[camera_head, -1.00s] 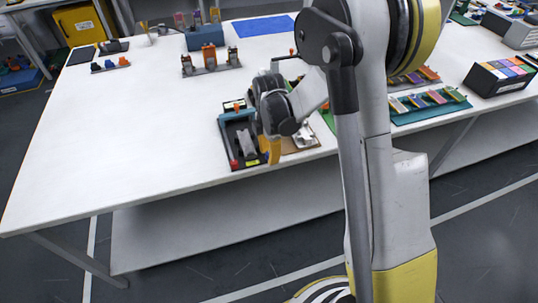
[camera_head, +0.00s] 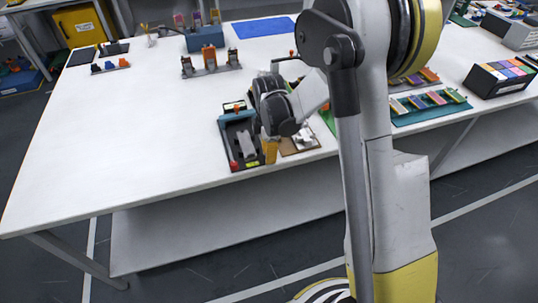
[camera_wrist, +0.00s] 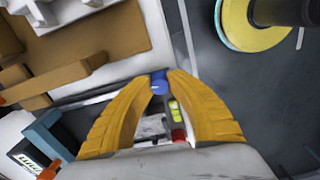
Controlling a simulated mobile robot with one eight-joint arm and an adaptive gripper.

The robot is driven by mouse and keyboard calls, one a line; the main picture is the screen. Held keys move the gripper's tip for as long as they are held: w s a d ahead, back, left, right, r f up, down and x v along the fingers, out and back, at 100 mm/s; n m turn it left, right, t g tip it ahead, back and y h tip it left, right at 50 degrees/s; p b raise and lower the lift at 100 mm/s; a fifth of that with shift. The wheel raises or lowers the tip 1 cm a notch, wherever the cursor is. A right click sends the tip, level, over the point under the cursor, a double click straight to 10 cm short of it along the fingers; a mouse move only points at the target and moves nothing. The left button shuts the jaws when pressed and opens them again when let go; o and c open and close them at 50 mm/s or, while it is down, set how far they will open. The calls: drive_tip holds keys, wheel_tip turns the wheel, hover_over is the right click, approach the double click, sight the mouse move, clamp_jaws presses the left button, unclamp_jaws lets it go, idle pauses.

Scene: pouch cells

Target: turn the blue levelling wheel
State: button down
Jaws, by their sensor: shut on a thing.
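In the wrist view the blue levelling wheel (camera_wrist: 159,82) sits between the tips of my gripper (camera_wrist: 158,79). The two orange-yellow fingers are closed on it, one on each side. Next to it, a yellow-green level vial (camera_wrist: 176,111) and a red part (camera_wrist: 179,135) show between the fingers. In the head view my gripper (camera_head: 270,152) is at the front right end of the dark device tray (camera_head: 225,132), near the table's front edge. The wheel is hidden there behind the finger.
A brown board (camera_head: 299,148) with a white part lies just right of my gripper. A red knob (camera_head: 234,165) stands on the tray's front left corner. A teal rack (camera_head: 432,113) of coloured pouches is further right.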

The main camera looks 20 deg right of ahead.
drive_tip(key=m, duration=0.6)
drive_tip(key=shift+m, duration=0.3)
drive_tip(key=m, duration=0.5)
drive_tip(key=shift+m, duration=0.4)
drive_tip(key=c, duration=1.5)
unclamp_jaws()
